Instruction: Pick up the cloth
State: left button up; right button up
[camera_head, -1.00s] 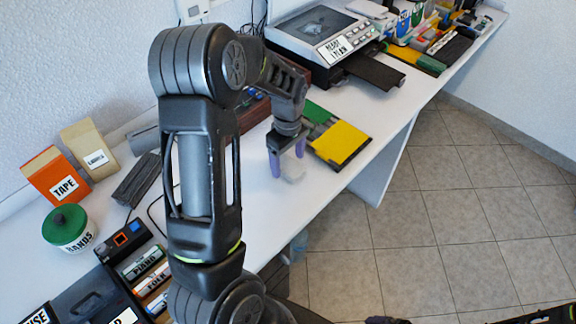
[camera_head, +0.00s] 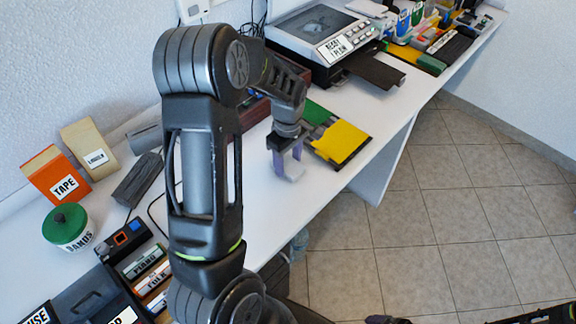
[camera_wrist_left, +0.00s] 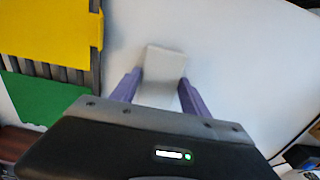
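The cloth is a small pale grey-white piece (camera_head: 294,173) on the white table, in front of the green and yellow folders. In the left wrist view the cloth (camera_wrist_left: 163,75) fills the space between the fingertips. My left gripper (camera_head: 287,160) points down at it with purple fingers. In the left wrist view its fingers (camera_wrist_left: 160,82) stand partly apart, with the tips at the cloth's two sides, so it appears shut on the cloth. Any lift off the table is too small to tell.
A yellow folder (camera_head: 342,141) and a green one (camera_head: 318,112) lie just beyond the left gripper. An orange tape box (camera_head: 57,177) and a green-lidded tub (camera_head: 68,228) stand at left. The table's right edge is close.

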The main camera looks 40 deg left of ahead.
aim_at(288, 164)
pick_arm(q)
jog(key=c, duration=0.9)
notch_tip(288, 164, up, 10)
dwell(0.3)
dwell(0.3)
jog(key=o, duration=0.8)
jog(key=c, duration=0.6)
